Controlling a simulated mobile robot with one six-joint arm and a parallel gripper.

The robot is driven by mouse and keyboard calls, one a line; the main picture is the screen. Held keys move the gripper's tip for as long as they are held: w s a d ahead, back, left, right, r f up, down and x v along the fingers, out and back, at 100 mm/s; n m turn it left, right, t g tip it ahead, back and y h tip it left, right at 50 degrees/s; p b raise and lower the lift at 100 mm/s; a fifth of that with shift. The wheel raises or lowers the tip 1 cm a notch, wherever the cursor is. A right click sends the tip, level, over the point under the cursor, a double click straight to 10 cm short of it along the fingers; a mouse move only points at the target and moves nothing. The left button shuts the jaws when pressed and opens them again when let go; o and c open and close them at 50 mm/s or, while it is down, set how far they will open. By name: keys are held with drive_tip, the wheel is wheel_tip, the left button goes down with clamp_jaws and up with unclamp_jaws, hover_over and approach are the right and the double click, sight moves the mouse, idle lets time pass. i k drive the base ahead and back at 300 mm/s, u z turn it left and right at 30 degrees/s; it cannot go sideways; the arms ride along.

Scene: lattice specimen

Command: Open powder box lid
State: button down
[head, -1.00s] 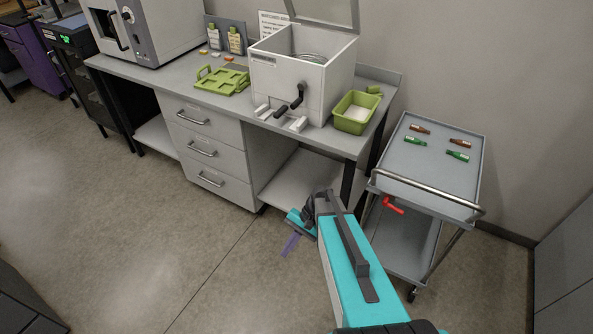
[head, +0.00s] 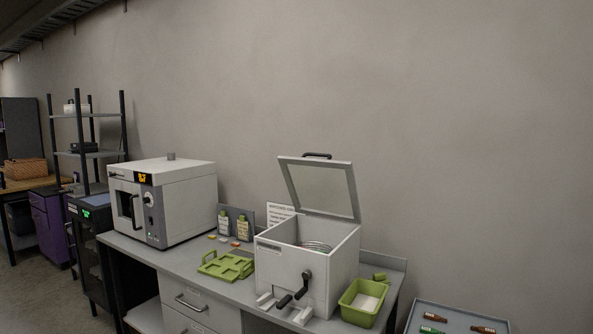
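The powder box is a white square box (head: 287,276) on the right part of the grey bench, with a black crank handle on its front. Its lid (head: 322,190), a grey frame with a clear pane and a dark handle on top, stands raised at the back edge. The box is open at the top, and coiled pale rings show inside. My gripper is not in view now.
A green bin (head: 362,303) with white contents sits right of the box. A green tray (head: 226,266) and two bottles stand to its left. A white oven (head: 163,203) is further left. A cart (head: 457,319) with small bottles is at the lower right.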

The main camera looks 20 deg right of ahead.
sight(284, 161)
drive_tip(key=u, duration=0.55)
drive_tip(key=i, duration=1)
drive_tip(key=u, duration=0.5)
drive_tip(key=i, duration=0.55)
drive_tip(key=u, duration=0.1)
